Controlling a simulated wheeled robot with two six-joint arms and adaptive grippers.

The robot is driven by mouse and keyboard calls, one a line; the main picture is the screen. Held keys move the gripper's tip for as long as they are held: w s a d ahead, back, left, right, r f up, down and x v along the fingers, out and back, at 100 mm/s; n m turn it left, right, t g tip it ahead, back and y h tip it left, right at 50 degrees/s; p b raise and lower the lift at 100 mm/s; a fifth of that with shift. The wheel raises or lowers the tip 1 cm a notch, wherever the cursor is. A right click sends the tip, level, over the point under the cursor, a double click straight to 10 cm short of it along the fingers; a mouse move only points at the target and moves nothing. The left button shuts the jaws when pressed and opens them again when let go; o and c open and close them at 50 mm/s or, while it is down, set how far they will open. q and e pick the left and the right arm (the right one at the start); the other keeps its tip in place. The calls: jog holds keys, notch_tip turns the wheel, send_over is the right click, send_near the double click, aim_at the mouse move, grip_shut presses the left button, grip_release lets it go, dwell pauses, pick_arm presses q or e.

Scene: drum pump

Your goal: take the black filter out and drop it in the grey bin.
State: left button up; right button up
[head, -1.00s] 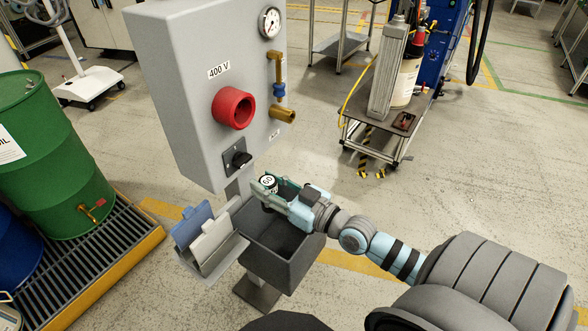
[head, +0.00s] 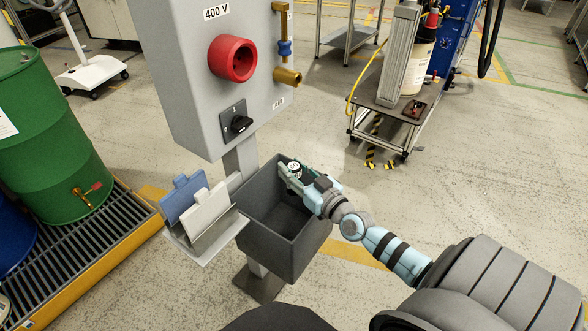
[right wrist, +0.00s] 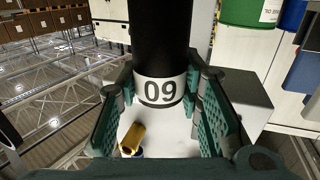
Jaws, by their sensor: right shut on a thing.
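My right gripper (head: 292,172) is shut on the black filter, over the grey bin's opening in the head view. In the right wrist view, the black filter (right wrist: 160,40) has a white band marked 09 and stands between the green fingers of the gripper (right wrist: 160,98). In the head view only the filter's pale end (head: 294,166) shows clearly; the gripper hides most of the rest. The grey bin (head: 300,258) is an open box, and its visible interior looks empty. My left gripper is not in view.
A grey cabinet (head: 185,95) with a red round port (head: 232,59) and a black switch (head: 239,124) stands behind the bin. A holder with blue and white folders (head: 208,212) is left of the bin. Green drum (head: 50,140) at left; cart (head: 385,120) at back right.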

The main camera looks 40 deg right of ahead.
jog(key=o, duration=1.1)
jog(key=shift+r, duration=0.1)
jog(key=shift+s, duration=0.1)
jog(key=s, duration=1.1)
jog(key=shift+s, duration=0.4)
